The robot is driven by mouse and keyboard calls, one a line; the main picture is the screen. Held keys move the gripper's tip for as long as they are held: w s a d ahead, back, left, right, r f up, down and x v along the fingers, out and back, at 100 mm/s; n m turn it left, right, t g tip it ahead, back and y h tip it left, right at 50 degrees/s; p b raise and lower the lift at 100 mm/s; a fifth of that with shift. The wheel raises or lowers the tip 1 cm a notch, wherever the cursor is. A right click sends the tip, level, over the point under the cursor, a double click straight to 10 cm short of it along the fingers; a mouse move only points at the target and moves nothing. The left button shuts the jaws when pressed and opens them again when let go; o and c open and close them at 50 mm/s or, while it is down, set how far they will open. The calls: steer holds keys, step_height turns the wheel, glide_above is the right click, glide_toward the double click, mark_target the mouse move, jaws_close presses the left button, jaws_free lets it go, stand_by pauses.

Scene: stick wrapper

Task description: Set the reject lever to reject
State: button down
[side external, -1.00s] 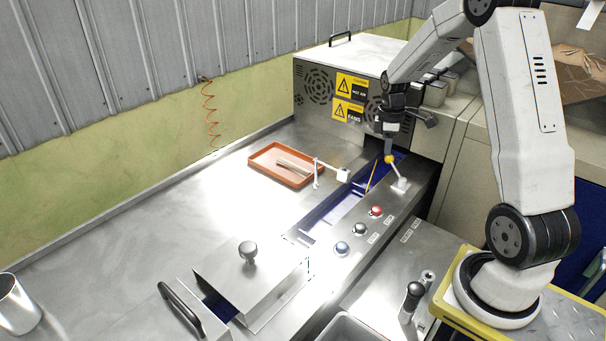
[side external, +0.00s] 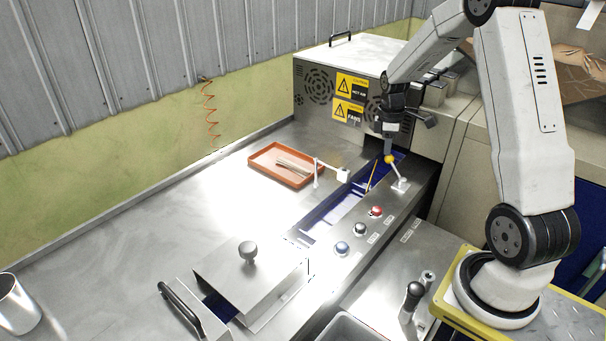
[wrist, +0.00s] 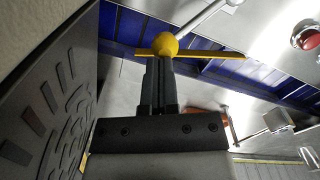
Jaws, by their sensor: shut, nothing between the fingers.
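The reject lever has a yellow ball knob (side external: 389,159) on a thin metal rod that rises from a white base (side external: 400,186) on the machine's panel. The rod leans from the base toward the back left, over the edge of the blue channel. My gripper (side external: 388,152) is shut and empty, its fingertips right at the knob. In the wrist view the closed fingertips (wrist: 159,62) sit just below the yellow knob (wrist: 166,45), touching or nearly so; I cannot tell which. The rod runs up and to the right there. No lever position marking is readable.
A yellow strip (side external: 371,177) crosses the blue channel (side external: 335,207) near the lever. A red button (side external: 375,211) and other buttons line the panel. The machine housing (side external: 318,88) stands close behind my gripper. An orange tray (side external: 262,166) with sticks lies to the left.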

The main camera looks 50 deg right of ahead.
steer(key=shift+a, duration=0.1)
steer(key=shift+w+a, duration=0.25)
steer(key=shift+a, duration=0.35)
steer(key=shift+w+r, duration=0.1)
step_height(320, 180, up, 13)
steer(key=w+a, duration=0.2)
steer(key=w, duration=0.1)
steer(key=w+a+f+g+h, duration=0.1)
steer(key=w+f+g, duration=0.1)
steer(key=f, duration=0.4)
steer(key=shift+w+a+f, duration=0.2)
steer(key=shift+w+f, duration=0.05)
steer(key=shift+w, duration=0.6)
